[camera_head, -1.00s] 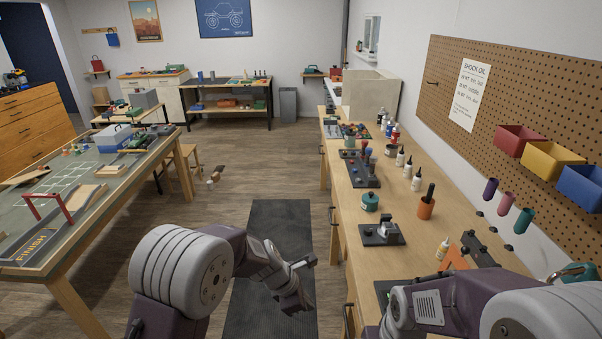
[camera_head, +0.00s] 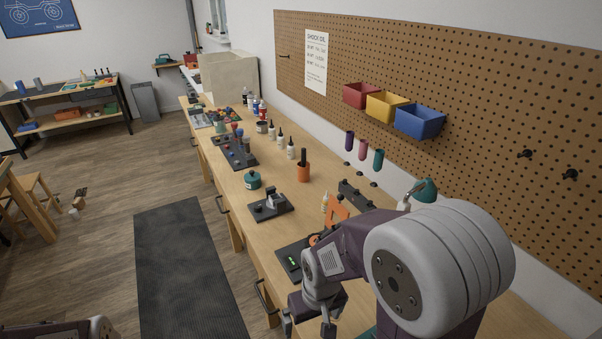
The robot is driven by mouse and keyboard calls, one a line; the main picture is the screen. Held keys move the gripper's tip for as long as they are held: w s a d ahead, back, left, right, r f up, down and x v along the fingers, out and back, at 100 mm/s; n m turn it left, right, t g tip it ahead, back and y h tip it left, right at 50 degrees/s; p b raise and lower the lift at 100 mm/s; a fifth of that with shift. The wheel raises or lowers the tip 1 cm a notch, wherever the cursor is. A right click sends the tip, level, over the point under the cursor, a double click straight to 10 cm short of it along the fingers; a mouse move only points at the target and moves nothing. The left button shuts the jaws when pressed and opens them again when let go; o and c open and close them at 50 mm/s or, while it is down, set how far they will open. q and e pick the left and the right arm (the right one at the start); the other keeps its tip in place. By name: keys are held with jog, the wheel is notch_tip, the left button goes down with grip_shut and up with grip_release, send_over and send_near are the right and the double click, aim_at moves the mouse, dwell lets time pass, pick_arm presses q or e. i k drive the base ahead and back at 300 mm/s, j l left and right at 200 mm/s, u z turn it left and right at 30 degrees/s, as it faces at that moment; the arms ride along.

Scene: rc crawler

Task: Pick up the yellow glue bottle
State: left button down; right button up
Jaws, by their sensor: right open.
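A small pale-yellow bottle (camera_head: 325,203), which looks like the glue bottle, stands upright on the wooden workbench (camera_head: 225,165), just behind an orange angled piece (camera_head: 338,212). My right gripper (camera_head: 307,327) is at the bottom of the view, pointing down near the bench's front edge. Its two fingers are apart with nothing seen between them. It is well nearer to me than the bottle and apart from it. Only a bit of my left arm shows at the bottom left; my left gripper is out of view.
A black pad with green lights (camera_head: 291,262) lies beside my right arm. A black stand (camera_head: 271,206), teal jar (camera_head: 252,180), orange cup (camera_head: 303,173) and several white bottles stand farther along. A lamp with a teal head (camera_head: 425,190) is behind my arm. Coloured bins hang on the pegboard (camera_head: 480,110).

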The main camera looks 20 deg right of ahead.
aim_at(325, 201)
jog(key=z, duration=1.05)
